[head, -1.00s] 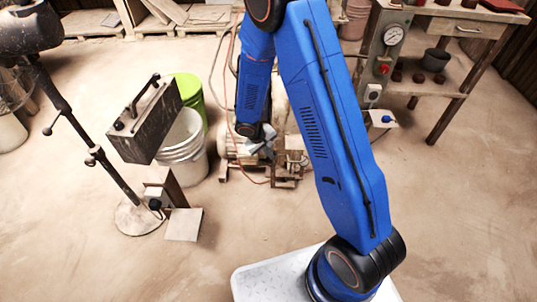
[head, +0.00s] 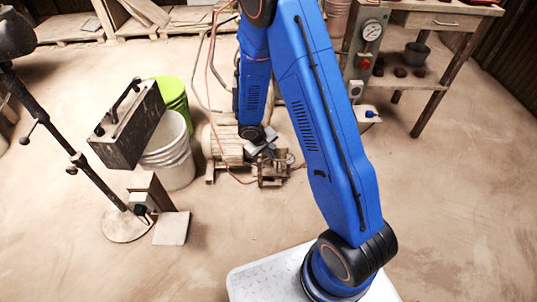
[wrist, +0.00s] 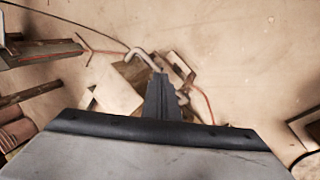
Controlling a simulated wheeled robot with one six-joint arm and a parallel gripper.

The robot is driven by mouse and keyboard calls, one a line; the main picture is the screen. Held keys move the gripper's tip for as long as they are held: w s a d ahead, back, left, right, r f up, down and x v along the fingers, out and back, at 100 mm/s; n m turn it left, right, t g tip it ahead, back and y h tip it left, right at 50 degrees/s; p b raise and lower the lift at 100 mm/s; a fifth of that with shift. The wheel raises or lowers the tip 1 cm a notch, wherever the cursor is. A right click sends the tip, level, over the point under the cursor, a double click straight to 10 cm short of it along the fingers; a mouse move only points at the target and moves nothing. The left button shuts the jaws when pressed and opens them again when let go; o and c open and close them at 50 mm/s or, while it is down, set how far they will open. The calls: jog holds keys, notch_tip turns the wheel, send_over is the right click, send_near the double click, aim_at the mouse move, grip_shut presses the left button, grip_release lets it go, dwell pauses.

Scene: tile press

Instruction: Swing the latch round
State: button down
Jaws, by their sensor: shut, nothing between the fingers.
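My gripper (head: 264,151) is low beside a rusty metal mechanism (head: 272,170) on the floor in the head view. In the wrist view the gripper (wrist: 160,82) is shut and empty, its narrow tip over pale plates. A pale bent bar (wrist: 143,56) lies just beyond and left of the tip. I cannot tell whether this bar is the latch, or whether the tip touches it. A flat pale plate (wrist: 120,90) shows left of the fingers. My gripper body hides the near part of the wrist view.
A motor-like unit (head: 226,145) adjoins the mechanism, with a red cable around it. A workbench (head: 440,85) stands at back right. The front right floor is clear.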

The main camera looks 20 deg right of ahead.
jog(key=shift+s+d+f, duration=0.15)
jog(key=shift+d+f, duration=0.25)
jog(key=shift+d, duration=0.1)
jog(key=shift+f, duration=0.1)
dwell(0.5)
